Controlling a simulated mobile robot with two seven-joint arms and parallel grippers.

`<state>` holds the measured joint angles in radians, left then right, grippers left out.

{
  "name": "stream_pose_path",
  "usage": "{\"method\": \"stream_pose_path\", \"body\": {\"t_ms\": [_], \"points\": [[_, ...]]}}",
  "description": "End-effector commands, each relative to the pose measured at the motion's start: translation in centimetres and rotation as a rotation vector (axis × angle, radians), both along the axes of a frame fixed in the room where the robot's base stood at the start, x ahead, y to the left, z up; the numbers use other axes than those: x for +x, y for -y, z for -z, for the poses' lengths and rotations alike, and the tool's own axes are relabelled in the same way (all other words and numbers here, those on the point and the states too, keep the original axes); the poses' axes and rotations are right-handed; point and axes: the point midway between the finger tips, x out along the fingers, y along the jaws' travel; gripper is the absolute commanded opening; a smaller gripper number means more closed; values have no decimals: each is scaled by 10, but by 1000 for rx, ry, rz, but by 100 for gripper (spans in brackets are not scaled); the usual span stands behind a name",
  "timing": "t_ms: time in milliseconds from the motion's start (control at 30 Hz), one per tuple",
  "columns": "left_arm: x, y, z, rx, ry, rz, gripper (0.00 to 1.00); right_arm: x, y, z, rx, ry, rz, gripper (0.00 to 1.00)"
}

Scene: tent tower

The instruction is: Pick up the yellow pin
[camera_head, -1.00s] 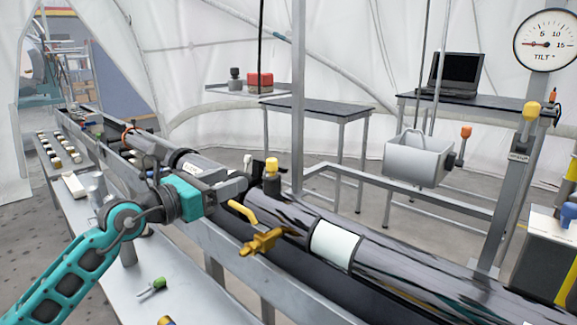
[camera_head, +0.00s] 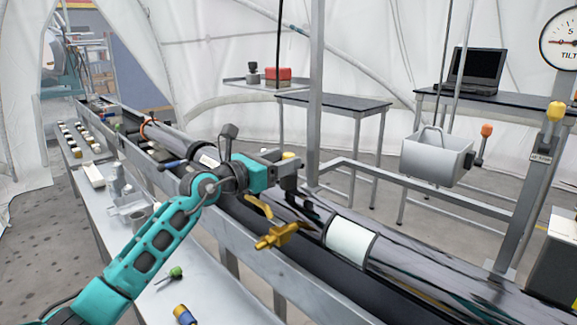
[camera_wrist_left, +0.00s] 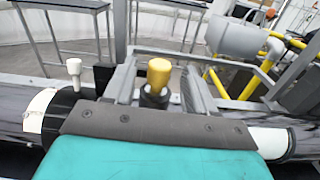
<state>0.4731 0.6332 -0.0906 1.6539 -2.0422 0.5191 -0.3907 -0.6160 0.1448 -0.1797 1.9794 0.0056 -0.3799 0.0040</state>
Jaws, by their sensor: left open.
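The yellow pin, an upright yellow cap on a dark collar, shows between my jaws in the left wrist view (camera_wrist_left: 159,75). In the head view only the yellow top (camera_head: 289,155) shows behind my gripper; the rest is hidden. My left gripper (camera_head: 292,172) is open at the pin above the dark tube. In the left wrist view, one finger of the left gripper (camera_wrist_left: 160,84) is on each side of the pin. I cannot tell whether either finger touches it. My right gripper is not in view.
A brass valve (camera_head: 276,236) with a yellow lever sits on the tube just in front of my gripper. A grey bucket (camera_head: 436,155) hangs at right. A green-handled tool (camera_head: 170,274) lies on the bench. A white-topped post (camera_wrist_left: 74,70) stands left of the pin.

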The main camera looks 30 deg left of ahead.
Motion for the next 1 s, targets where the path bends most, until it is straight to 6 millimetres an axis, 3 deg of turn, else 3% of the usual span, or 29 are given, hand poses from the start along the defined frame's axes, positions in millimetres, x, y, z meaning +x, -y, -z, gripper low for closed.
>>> {"method": "stream_pose_path", "body": {"t_ms": [200,467,1000], "points": [[22,7,-1,-2,2,-1,56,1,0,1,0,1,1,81],[24,8,0,0,0,0,56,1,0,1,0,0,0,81],[24,8,0,0,0,0,5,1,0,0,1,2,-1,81]]}}
